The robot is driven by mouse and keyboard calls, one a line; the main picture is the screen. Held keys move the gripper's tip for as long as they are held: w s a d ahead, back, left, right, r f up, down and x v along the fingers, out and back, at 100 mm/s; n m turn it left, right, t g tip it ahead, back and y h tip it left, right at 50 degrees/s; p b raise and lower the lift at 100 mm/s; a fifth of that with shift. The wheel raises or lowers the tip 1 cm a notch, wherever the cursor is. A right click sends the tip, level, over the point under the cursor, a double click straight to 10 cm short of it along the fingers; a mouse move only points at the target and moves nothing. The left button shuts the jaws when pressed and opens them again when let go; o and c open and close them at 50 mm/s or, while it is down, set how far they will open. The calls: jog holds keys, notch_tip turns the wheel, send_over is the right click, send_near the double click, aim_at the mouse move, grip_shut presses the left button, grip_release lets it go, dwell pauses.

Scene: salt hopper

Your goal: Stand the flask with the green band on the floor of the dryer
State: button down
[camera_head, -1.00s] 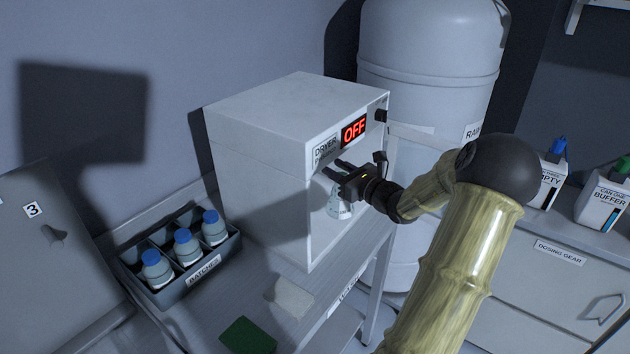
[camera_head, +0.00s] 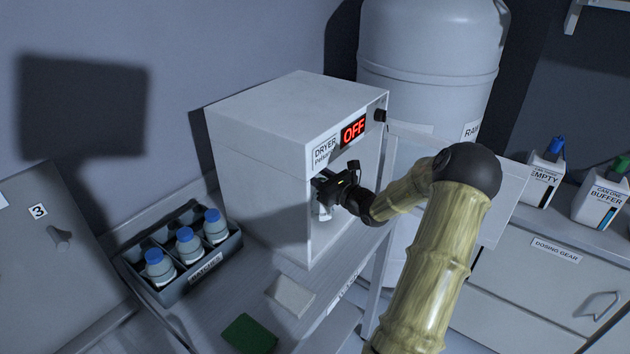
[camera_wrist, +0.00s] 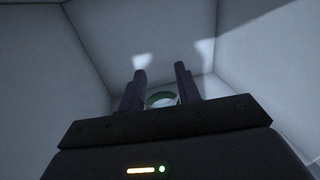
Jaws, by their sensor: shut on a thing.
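The white dryer (camera_head: 262,150) stands on the bench with its front open and a red OFF display. My gripper (camera_head: 322,186) reaches into the dryer opening and is shut on a flask (camera_head: 325,211), which shows only in part below the jaws. In the wrist view my two fingers (camera_wrist: 161,85) stand on either side of the flask's round green-ringed top (camera_wrist: 161,98), with the dryer's pale inner walls around. The flask's base is hidden, so I cannot tell whether it touches the dryer floor.
A grey rack (camera_head: 224,256) with blue-capped bottles stands left of the dryer. A pale pad (camera_head: 290,296) and a green pad (camera_head: 249,335) lie on the bench in front. The open dryer door (camera_head: 505,205) extends right, behind my arm. Two cans stand at far right.

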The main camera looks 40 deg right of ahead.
jog(key=shift+f, duration=0.75)
jog(key=shift+w+a+f+p, duration=0.1)
jog(key=shift+w+f+p, duration=0.3)
jog(key=shift+f, duration=0.2)
jog(key=c, duration=1)
grip_release()
jog(key=shift+r, duration=0.15)
jog(key=s+d+b, duration=0.1)
jog(key=s+b, duration=0.1)
jog(key=s, duration=1)
jog(key=shift+d, duration=0.3)
